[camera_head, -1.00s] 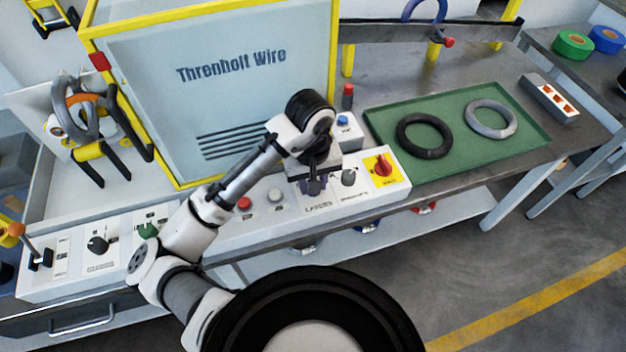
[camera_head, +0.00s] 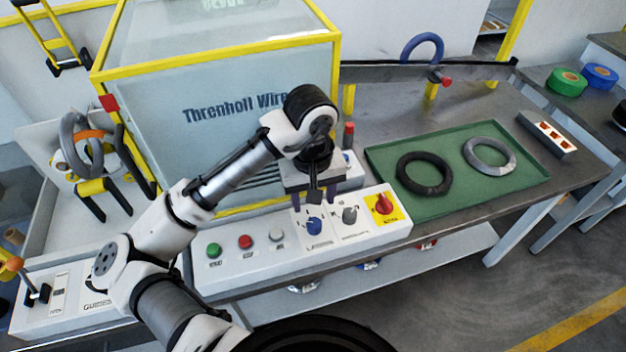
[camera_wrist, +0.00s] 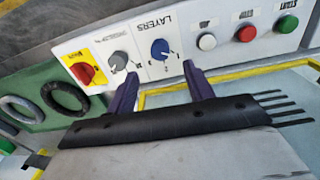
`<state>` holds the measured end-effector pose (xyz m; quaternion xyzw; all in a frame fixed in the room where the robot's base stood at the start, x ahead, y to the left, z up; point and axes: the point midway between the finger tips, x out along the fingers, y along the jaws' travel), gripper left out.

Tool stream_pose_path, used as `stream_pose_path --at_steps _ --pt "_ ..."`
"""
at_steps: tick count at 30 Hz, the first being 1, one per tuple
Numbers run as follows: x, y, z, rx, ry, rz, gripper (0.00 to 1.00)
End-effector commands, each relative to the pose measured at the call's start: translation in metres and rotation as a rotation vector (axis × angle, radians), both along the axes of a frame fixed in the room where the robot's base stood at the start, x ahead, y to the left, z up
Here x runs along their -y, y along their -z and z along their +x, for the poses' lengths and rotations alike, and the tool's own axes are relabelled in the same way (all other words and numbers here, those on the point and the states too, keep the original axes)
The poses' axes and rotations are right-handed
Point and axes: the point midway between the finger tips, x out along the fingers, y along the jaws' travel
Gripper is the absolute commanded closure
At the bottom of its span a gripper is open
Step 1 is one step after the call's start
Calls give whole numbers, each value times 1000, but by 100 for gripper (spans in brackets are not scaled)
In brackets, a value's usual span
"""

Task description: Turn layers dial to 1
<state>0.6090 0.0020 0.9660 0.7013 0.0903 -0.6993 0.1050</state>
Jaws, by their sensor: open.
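The blue layers dial (camera_head: 314,226) is on the white control panel, left of a grey dial. In the wrist view the blue dial (camera_wrist: 159,49) sits under the LAYERS label, with small numbers around it. I cannot tell for certain which number its pointer marks. My gripper (camera_head: 314,205) is just behind and above the dial in the head view, apart from it. In the wrist view my gripper (camera_wrist: 159,73) shows two purple fingers spread wide, with nothing between them. The dial lies beyond the fingertips, roughly centred between them.
The grey dial (camera_head: 349,215) and the red switch on a yellow plate (camera_head: 383,203) are to the right. Green (camera_head: 214,250), red (camera_head: 245,241) and white (camera_head: 276,233) buttons are to the left. The glass-sided machine (camera_head: 220,130) stands behind. A green tray (camera_head: 455,203) holds two rings.

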Motion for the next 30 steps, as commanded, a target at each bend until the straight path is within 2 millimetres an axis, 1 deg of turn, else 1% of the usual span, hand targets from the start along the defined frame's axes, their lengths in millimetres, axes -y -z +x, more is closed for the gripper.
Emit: stream_pose_path --at_steps 1,3,9,14,30 --pt "-1 -11 1 4 0 4 48" --pt "0 -23 0 2 2 3 48" --pt "-1 -44 0 1 -1 1 48" --pt "-1 -49 -1 -2 0 -1 48" --pt "-1 -49 0 -1 0 0 48"
